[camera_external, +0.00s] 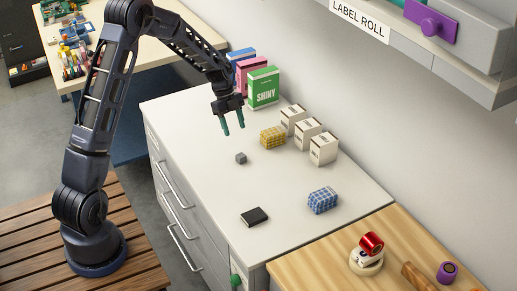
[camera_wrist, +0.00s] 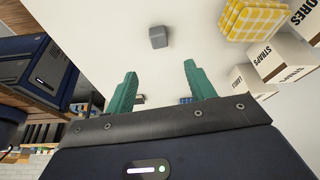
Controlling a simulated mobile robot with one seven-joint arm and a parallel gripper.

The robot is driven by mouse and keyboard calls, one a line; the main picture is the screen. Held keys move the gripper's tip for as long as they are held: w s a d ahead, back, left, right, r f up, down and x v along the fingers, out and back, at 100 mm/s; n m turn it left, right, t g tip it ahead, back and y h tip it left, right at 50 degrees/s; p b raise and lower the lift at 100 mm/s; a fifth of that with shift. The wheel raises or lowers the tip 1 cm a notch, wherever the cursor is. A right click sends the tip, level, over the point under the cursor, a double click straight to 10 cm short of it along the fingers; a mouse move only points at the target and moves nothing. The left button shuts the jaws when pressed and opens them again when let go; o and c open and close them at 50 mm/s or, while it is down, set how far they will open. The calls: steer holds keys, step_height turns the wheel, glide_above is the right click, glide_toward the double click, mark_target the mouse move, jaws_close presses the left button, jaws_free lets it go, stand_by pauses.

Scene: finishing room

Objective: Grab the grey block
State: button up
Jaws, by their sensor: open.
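The small grey block (camera_external: 241,158) lies on the white counter top (camera_external: 200,135), toward its left edge. It also shows in the wrist view (camera_wrist: 158,37), above and beyond the fingers, with clear counter around it. My gripper (camera_external: 233,127) has green fingers pointing down and hangs above the counter, a little above and behind the block in the external view. In the wrist view my gripper (camera_wrist: 157,85) is open, with nothing between its fingers. It is apart from the block.
A yellow checked package (camera_external: 272,138) and several white boxes (camera_external: 323,149) stand right of the block. Coloured cartons, including a green one (camera_external: 263,88), stand behind. A black flat item (camera_external: 254,216) and a blue checked package (camera_external: 323,200) lie nearer. Counter around the block is free.

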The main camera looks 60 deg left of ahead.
mark_target(240, 155)
steer(key=x, duration=0.7)
steer(key=a+x, duration=0.1)
steer(key=x, duration=0.3)
steer(key=shift+d+f, duration=0.1)
steer(key=shift+f, duration=0.3)
jaws_close()
